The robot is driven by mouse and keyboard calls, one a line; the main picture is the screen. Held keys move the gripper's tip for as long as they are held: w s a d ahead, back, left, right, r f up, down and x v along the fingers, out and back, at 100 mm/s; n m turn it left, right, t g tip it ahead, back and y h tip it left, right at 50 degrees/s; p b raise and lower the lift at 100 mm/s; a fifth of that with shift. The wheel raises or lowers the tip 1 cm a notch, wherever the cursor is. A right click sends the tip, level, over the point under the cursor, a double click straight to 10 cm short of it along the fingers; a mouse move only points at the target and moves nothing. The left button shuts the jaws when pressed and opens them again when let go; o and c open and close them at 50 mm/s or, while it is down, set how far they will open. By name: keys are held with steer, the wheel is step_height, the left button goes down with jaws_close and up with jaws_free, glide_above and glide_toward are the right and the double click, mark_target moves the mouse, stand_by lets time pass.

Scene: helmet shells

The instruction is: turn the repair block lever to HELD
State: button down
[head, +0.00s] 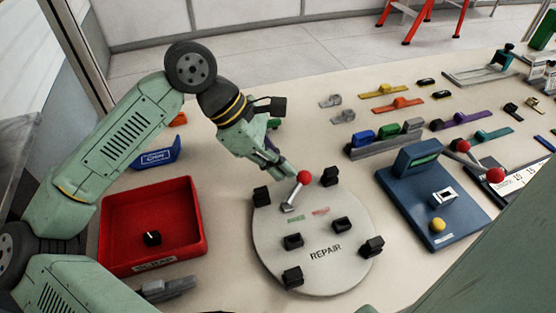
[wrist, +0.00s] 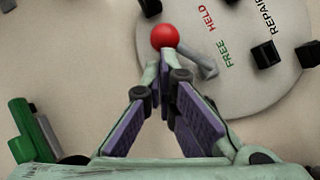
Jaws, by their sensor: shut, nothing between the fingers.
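The round grey repair block (head: 265,235) is marked REPAIR and carries a lever with a red ball knob (head: 304,177) on a grey shaft (head: 291,196). The shaft's foot sits nearer the green FREE mark (head: 296,218) than the red HELD mark (head: 320,211). My gripper (head: 291,173) is shut and empty, its fingertips beside the knob. In the wrist view the knob (wrist: 165,36) appears just beyond my fingertips (wrist: 166,55), with the shaft running down to the right. I cannot tell whether they touch.
Several black blocks (head: 371,247) stand on the disc around the lever. A red SCRAP tray (head: 120,235) lies to the left, with a small black part inside. Bare table lies in front of the disc.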

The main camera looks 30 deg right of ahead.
steer(key=d+f+b, duration=0.1)
steer(key=b, duration=0.2)
steer(key=shift+s+b, duration=0.3)
steer(key=shift+s, duration=0.1)
steer(key=shift+s+b, duration=0.1)
steer(key=shift+b, duration=0.35)
steer(key=shift+s+d+r, duration=0.1)
steer(key=shift+s+r, duration=0.1)
steer(key=shift+r, duration=0.2)
steer(key=v, duration=0.8)
steer(key=shift+r, duration=0.2)
